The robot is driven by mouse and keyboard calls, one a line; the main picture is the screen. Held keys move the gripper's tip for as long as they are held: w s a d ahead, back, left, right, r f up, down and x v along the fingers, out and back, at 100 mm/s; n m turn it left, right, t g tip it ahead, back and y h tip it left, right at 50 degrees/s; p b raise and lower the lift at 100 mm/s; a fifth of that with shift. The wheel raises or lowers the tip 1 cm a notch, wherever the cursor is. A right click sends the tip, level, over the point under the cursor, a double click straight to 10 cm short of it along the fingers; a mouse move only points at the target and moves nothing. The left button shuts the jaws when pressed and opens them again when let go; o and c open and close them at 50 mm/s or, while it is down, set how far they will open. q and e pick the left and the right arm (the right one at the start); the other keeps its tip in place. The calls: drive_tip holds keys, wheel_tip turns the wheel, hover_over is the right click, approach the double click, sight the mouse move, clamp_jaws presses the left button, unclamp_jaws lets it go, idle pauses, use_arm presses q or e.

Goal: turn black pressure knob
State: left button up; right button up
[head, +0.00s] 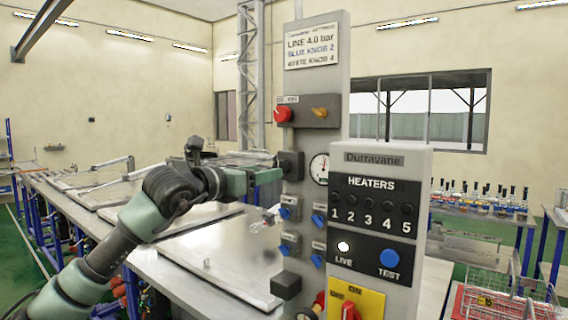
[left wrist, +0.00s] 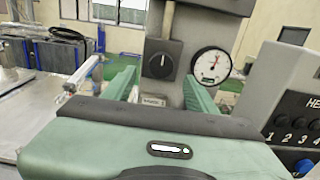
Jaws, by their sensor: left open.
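The black pressure knob (left wrist: 160,65) is a round dial with a white pointer line on a dark square housing. In the left wrist view it sits between the green fingers of my left gripper (left wrist: 160,84), which is open, with a gap on both sides of the knob. In the head view my left gripper (head: 268,175) reaches the panel from the left at the dark knob housing (head: 291,164); the knob's face cannot be made out there. A round white gauge (head: 319,168) is just right of the housing and also shows in the left wrist view (left wrist: 211,66). My right gripper is not in view.
The grey panel (head: 331,90) carries a red button (head: 283,114), an orange knob (head: 320,112) and several blue knobs below. A heater box (head: 375,158) stands at its right. A metal-topped bench (head: 215,255) lies behind and below my left arm.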

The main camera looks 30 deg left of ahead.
use_arm(q)
drive_tip(key=shift+w+d+r+p, duration=0.15)
drive_tip(key=shift+w+r+p, duration=0.4)
drive_tip(key=shift+w+p, duration=0.35)
drive_tip(key=w+p, duration=0.1)
drive_tip(key=w, duration=0.1)
drive_tip(key=w+f, duration=0.1)
drive_tip(key=w, duration=0.1)
drive_tip(key=shift+w+d+p, duration=0.2)
drive_tip(key=shift+w+p, duration=0.15)
drive_tip(key=shift+w, duration=0.05)
drive_tip(key=shift+s, duration=0.35)
clamp_jaws()
drive_tip(key=shift+n+b, duration=4.25)
drive_tip(key=shift+n, duration=1.55)
